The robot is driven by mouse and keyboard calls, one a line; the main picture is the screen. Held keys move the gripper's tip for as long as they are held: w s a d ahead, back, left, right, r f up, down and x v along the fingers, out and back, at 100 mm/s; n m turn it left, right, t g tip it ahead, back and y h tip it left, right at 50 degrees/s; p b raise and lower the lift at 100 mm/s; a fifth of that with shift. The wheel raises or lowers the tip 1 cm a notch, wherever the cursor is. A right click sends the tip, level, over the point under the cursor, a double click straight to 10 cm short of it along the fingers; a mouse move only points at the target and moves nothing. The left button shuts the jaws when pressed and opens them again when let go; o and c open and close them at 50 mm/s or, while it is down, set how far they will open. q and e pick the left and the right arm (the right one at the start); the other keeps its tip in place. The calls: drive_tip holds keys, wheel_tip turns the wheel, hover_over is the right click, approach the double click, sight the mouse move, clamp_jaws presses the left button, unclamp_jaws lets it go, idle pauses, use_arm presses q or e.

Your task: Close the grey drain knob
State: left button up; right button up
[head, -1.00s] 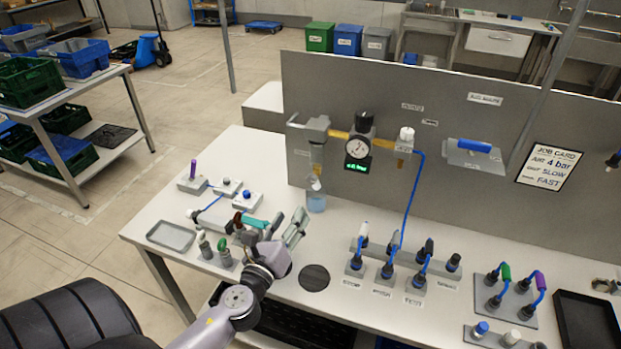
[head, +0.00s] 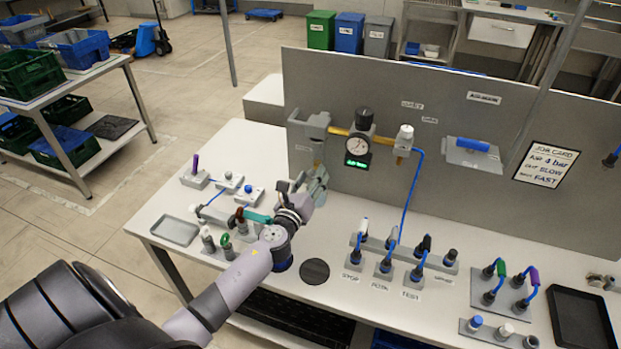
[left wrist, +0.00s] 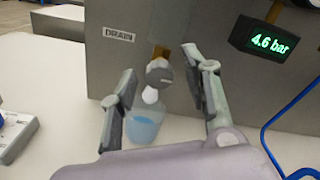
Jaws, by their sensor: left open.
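The grey drain knob (left wrist: 158,73) shows in the left wrist view, below a brass stem and beside the "DRAIN" label (left wrist: 118,36). A white piece sits just under it. Below stands a clear cup (left wrist: 143,128) with blue liquid. My left gripper (left wrist: 163,68) is open, with one finger on each side of the knob in the picture; I see no clear contact. In the head view my left gripper (head: 306,180) is under the grey filter housing (head: 310,126) and hides the knob and cup. My right gripper is not in view.
A gauge (head: 357,146) with a green display stands right of the filter; the wrist view display (left wrist: 268,40) reads 4.6 bar. A blue hose (head: 412,200) runs down to the valve blocks. Small fittings and a grey tray (head: 175,231) lie at the left of the bench.

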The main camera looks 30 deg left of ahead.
use_arm(q)
clamp_jaws()
idle(0.5)
drive_tip(key=shift+n, duration=0.4)
drive_tip(key=n+b, duration=0.1)
drive_tip(key=n, duration=0.2)
drive_tip(key=shift+f+n, duration=0.1)
drive_tip(key=shift+n, duration=0.3)
drive_tip(key=n+b, duration=0.1)
drive_tip(key=n, duration=0.3)
drive_tip(key=shift+n, duration=0.3)
drive_tip(key=n, duration=0.8)
drive_tip(key=shift+n, duration=0.6)
